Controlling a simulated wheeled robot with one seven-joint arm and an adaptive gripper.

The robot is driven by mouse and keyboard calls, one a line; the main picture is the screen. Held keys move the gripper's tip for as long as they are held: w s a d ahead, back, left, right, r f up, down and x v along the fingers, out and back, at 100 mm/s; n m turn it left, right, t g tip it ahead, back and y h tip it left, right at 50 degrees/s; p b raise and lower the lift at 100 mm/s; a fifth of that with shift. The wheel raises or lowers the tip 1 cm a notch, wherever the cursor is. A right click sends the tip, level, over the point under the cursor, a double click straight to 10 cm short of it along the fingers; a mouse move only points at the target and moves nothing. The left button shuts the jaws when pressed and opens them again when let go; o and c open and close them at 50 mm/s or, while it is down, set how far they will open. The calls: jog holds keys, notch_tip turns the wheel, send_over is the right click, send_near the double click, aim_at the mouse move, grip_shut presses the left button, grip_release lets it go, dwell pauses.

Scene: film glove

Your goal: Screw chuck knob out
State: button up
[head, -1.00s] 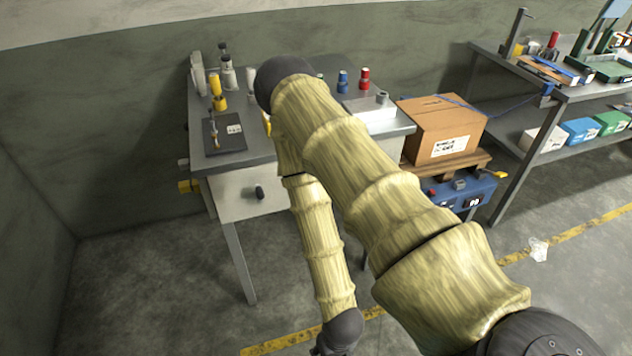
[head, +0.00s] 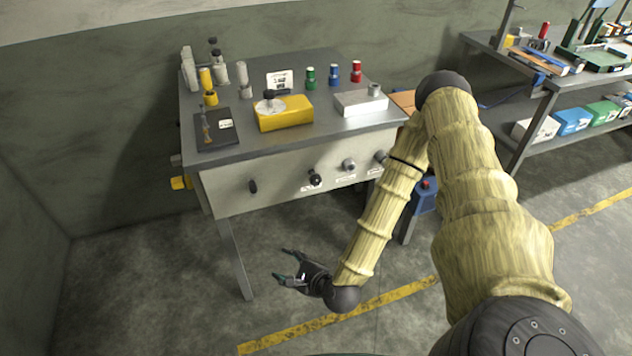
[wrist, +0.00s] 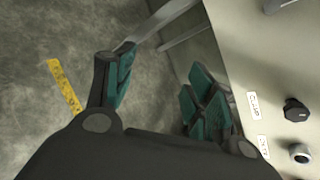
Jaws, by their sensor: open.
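Several knobs sit on the pale front panel (head: 280,172) of the workbench: a black one (head: 315,178), a grey one (head: 349,165) and another dark one (head: 380,156) at the right. In the wrist view the black knob (wrist: 295,110) and a grey knob (wrist: 300,152) show at the right edge. My gripper (head: 281,264) is open and empty, in front of and below the panel, apart from every knob. Its teal-padded fingers (wrist: 160,85) are spread in the wrist view.
A dark handle (head: 253,186) sticks out at the panel's left. A yellow block (head: 284,114), a white block (head: 361,103) and coloured bottles stand on the bench top (head: 250,142). A bench leg (head: 235,258) stands left of my gripper. The floor before the bench is clear.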

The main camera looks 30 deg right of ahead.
jog(key=w+d+r+m+t+h, duration=0.3)
jog(key=w+d+r+m, duration=0.15)
jog(key=d+m, duration=0.3)
jog(key=m+t+h, duration=0.2)
jog(key=m+h, duration=0.2)
jog(key=m, duration=0.3)
send_near(317, 182)
jog(key=p+x, duration=0.2)
jog(key=x, duration=0.8)
jog(key=shift+w+d, duration=0.1)
jog(key=shift+w, duration=0.25)
jog(key=c, duration=1)
